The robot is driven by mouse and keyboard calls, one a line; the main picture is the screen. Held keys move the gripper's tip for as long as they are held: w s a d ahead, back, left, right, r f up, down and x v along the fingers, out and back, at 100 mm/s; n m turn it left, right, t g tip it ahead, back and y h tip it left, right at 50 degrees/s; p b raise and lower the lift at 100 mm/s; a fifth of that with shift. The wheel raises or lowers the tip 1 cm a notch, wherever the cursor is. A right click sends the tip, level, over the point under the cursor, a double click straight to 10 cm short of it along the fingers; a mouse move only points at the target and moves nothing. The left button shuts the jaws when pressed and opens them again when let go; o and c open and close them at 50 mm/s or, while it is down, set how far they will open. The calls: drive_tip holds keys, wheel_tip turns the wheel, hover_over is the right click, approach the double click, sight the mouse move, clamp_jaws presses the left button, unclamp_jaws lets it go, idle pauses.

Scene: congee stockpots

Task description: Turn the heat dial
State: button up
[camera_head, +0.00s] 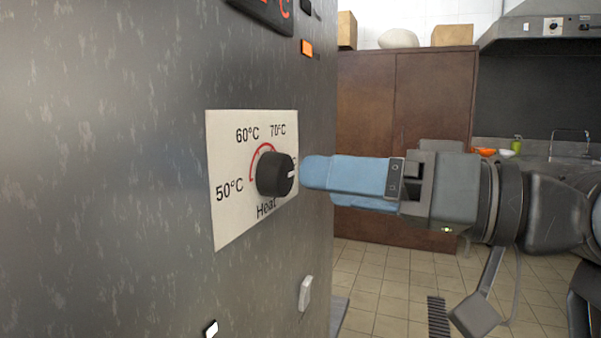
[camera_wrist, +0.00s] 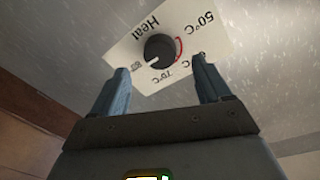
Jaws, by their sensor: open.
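The heat dial (camera_head: 273,174) is a black round knob with a white pointer mark. It sits on a white label plate (camera_head: 228,221) marked 50°C, 60°C, 70°C and "Heat", with a red arc, on a grey metal panel. In the head view the pointer faces right. My gripper (camera_head: 318,176) has blue fingers and is just right of the dial, pointing at it. In the wrist view the fingers are apart and empty, and the dial (camera_wrist: 159,49) shows beyond and between the fingertips, with no contact visible. The figure beside the pointer is partly hidden in the head view.
The grey metal panel (camera_head: 120,150) fills the left. An orange switch (camera_head: 307,47) is above the dial and a white switch (camera_head: 305,293) below. A brown cabinet (camera_head: 400,105) stands behind my gripper. Tiled floor (camera_head: 385,285) is open below.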

sight(286, 179)
drive_tip(key=shift+x, duration=2.75)
drive_tip(key=shift+c, duration=0.2)
drive_tip(key=c, duration=1)
